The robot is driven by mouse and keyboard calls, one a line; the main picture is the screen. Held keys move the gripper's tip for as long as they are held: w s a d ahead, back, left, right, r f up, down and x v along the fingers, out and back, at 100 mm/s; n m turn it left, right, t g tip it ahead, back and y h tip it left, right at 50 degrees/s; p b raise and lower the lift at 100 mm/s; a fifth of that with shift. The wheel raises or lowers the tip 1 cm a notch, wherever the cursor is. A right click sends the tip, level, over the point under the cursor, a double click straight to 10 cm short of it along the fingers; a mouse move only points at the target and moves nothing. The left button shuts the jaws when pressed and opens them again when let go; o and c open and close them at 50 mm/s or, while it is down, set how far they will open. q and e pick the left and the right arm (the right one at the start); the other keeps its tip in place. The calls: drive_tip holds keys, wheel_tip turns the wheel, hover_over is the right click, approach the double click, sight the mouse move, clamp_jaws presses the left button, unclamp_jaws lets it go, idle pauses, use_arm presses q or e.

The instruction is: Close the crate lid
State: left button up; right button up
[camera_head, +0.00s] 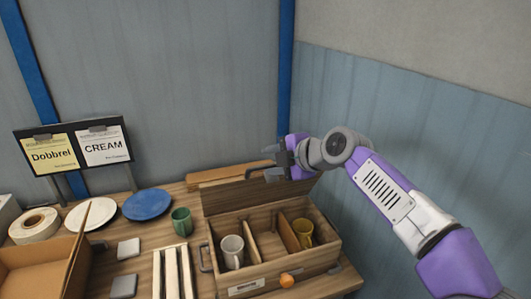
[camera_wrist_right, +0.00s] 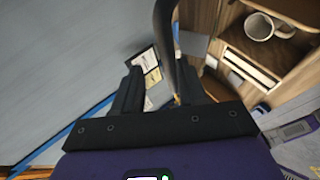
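The wooden crate (camera_head: 245,277) stands on the table with its lid (camera_head: 235,194) raised at the back edge. I cannot tell whether the gripper touches the lid. My left gripper is out of view.
An orange ball-like object (camera_head: 286,281) is at the crate's front. Left of the crate are a green cup (camera_head: 181,221), a blue plate (camera_head: 147,204), a white plate (camera_head: 91,214), a slatted rack (camera_head: 172,274) and a cardboard box (camera_head: 40,268). A wall stands close behind.

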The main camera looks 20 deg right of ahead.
drive_tip(key=shift+s+d+r, duration=0.1)
drive_tip(key=shift+s, duration=0.05)
drive_tip(key=b+v, duration=0.1)
drive_tip(key=v, duration=0.7)
drive_tip(key=shift+s+b, duration=0.3)
drive_tip(key=shift+b, duration=0.1)
idle(0.4)
idle(0.7)
